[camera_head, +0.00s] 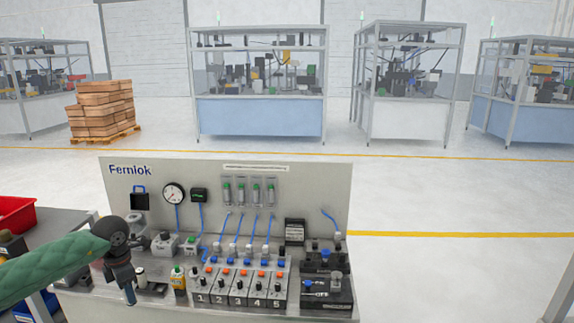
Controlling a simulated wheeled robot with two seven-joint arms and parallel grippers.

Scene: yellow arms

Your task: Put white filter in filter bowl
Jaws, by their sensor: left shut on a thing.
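My left gripper (130,299) hangs below a dark wrist at the left end of the bench, fingers pointing down. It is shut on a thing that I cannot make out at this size. A small pale cylinder with a dark top (140,276) shows just right of the fingers; I cannot tell whether it touches them, or whether it is the filter or the bowl. A clear cup-like part (336,277) stands on the black block (328,293) at the right end of the bench. I cannot identify the white filter for certain. My right gripper is not in view.
A panel (290,190) with a gauge (174,194) and blue tubes rises behind the bench. A yellow bottle (179,279) and a row of numbered valve units (240,287) stand right of my gripper. A red bin (14,214) is at far left.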

